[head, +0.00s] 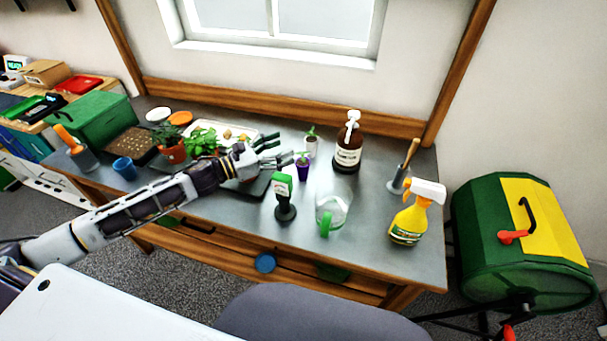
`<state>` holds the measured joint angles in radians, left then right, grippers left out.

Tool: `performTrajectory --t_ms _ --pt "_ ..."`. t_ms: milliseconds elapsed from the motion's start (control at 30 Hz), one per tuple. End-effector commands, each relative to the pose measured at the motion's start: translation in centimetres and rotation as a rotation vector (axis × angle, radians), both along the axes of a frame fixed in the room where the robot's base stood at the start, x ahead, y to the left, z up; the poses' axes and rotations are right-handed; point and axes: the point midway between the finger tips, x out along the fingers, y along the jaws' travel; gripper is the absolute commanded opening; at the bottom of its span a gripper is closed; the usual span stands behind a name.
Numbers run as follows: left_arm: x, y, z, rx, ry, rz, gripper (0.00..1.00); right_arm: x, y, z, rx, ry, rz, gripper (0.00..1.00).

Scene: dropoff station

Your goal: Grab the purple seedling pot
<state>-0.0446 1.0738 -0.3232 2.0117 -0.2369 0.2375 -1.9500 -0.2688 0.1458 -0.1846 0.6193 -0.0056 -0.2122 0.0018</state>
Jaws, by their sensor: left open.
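The purple seedling pot (303,171) stands upright on the grey metal bench top, with a small green seedling in it. My left gripper (283,150) reaches in from the left, just left of the pot and slightly behind it in the picture. Its fingers are open and point right toward the pot. Nothing shows between them, and I cannot tell whether a finger touches the pot. My right gripper does not show.
A white seedling pot (312,148) and brown pump bottle (348,152) stand behind the purple pot. Potted plants (173,153) stand left.

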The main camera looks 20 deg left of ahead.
Motion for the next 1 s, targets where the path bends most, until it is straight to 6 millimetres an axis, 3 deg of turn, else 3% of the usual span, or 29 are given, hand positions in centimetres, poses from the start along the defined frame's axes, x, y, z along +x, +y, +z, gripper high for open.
performTrajectory --t_ms 167,667,1000 --pt "0.0 0.0 -0.9 0.0 0.0 0.0 0.69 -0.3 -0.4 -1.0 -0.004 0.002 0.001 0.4" --pt "0.0 0.0 -1.1 0.0 0.0 0.0 0.69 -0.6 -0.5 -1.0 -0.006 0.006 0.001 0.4" --pt "0.1 0.0 -4.4 -0.002 0.002 0.002 0.69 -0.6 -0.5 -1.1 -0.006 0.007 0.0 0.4"
